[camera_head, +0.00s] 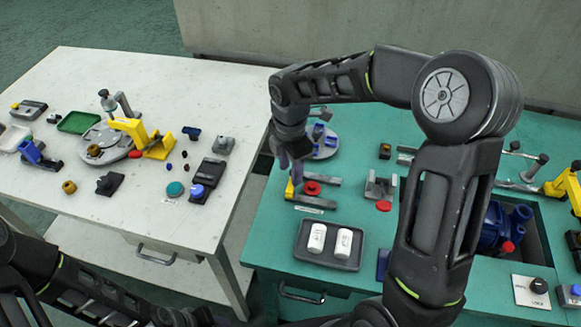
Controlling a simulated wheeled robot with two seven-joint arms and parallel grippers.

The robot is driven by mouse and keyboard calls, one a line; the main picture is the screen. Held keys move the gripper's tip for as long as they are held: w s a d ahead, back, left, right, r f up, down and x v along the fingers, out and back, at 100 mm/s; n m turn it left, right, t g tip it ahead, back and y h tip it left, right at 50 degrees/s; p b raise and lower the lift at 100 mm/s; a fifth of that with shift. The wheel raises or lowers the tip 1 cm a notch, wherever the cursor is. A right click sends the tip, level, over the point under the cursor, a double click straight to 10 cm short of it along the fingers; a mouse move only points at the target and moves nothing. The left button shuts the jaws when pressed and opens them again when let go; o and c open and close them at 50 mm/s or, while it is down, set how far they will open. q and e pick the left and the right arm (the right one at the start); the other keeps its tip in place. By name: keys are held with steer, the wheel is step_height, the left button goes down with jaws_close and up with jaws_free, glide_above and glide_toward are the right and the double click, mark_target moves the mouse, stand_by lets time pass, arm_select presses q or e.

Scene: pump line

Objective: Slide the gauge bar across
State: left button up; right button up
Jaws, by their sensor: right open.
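My right arm reaches up from the lower right and bends over to the left. My right gripper (294,163) points down above the left part of the green table and is open. Just below it is a small fixture with a yellow upright piece (290,189) and grey bars (311,201). I cannot tell for sure which part is the gauge bar, and the gripper hides some of the fixture. A red round knob (312,188) sits between the bars. My left arm shows at the lower left, with its gripper out of view.
A dark tray (329,258) with two white cylinders lies in front of the fixture. A grey bracket (379,188) and a red disc (383,206) are to its right. A blue pump (497,228) sits in a recess. The white table (130,215) at left carries several parts.

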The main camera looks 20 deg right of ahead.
step_height(320, 180, up, 8)
steer(key=shift+f, duration=0.1)
stand_by(0.4)
stand_by(0.5)
